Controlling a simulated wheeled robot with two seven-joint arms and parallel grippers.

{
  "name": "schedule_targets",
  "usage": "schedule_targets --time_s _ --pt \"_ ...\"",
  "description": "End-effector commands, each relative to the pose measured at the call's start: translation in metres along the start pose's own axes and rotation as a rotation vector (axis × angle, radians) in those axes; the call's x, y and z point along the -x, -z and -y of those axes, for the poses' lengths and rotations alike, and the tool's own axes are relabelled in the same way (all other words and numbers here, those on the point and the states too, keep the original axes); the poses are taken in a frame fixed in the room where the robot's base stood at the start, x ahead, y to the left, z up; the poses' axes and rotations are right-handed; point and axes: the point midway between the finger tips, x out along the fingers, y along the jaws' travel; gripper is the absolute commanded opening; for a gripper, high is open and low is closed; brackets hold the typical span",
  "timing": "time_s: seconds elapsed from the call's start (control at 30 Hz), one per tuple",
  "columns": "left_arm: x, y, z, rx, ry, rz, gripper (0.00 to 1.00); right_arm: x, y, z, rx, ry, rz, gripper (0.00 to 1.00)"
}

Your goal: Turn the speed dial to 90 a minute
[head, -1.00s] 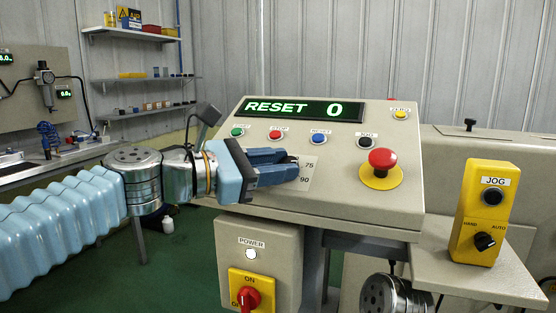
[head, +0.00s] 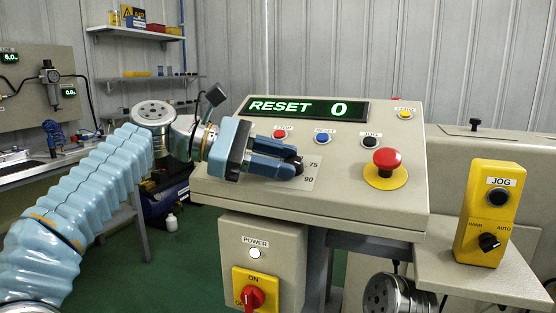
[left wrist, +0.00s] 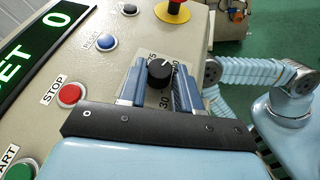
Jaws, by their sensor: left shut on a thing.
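The speed dial (left wrist: 161,73) is a black ribbed knob on the sloping panel of the grey console. In the left wrist view it sits between the two blue fingers of my left gripper (left wrist: 160,87), which is shut on it. A white mark shows on the knob; its exact setting is hard to read. The scale plate (left wrist: 164,99) shows 30 and 75 around the knob. In the head view my left gripper (head: 290,166) reaches the dial from the left, and 75 and 90 show on the plate right of it. My right gripper is not in view.
The display (head: 305,110) reads RESET 0. Red STOP (head: 280,134), blue RESET (head: 322,139) and black JOG (head: 370,143) buttons sit above the dial. A red mushroom button (head: 386,159) stands to its right. A yellow JOG box (head: 487,212) stands on the side shelf.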

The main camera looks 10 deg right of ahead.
Motion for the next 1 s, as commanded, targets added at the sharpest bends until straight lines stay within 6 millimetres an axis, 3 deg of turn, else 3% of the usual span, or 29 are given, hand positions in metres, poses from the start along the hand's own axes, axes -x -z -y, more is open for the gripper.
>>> schedule_targets --time_s 0.37,0.4,0.43,1.0 --pt "-0.0010 -0.0001 0.0002 -0.001 0.005 0.002 0.03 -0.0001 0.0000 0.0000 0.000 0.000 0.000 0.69" --pt "-0.0010 -0.0001 0.0002 -0.001 0.005 0.002 0.38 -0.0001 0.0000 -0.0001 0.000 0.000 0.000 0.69" --pt "-0.0010 -0.0001 0.0002 -0.001 0.005 0.002 0.42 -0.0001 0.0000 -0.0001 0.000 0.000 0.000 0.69" --pt "-0.0003 -0.0004 0.0007 0.007 -0.014 -0.001 0.43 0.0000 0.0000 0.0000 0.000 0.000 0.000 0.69"
